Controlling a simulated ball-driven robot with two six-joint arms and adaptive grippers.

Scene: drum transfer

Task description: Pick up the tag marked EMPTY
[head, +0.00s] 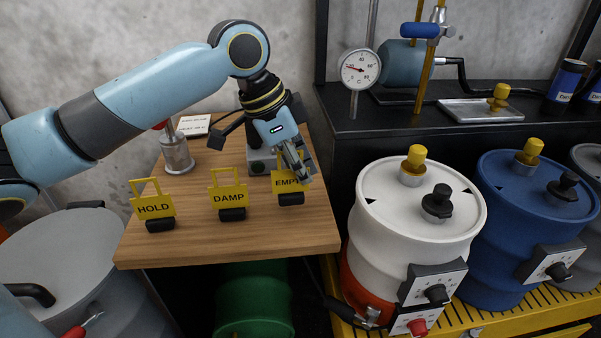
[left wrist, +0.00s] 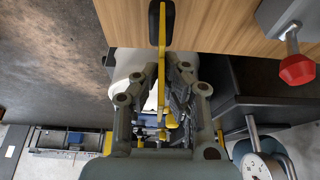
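The yellow tag marked EMPTY (head: 284,186) stands upright in a black holder (head: 291,199) at the right of the wooden shelf (head: 190,250). My left gripper (head: 300,175) is at its upper right part and covers some of the tag and its lettering. In the left wrist view, the tag (left wrist: 162,78) shows nearly edge-on between the fingers of my left gripper (left wrist: 163,85), which look apart on either side of it. My right gripper is not in view.
A metal canister (head: 176,156) and a white card (head: 195,126) are at the back of the shelf. A grey box (head: 259,161) sits behind the EMPTY tag. A white drum (head: 400,230) and a blue drum (head: 515,240) stand to the right.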

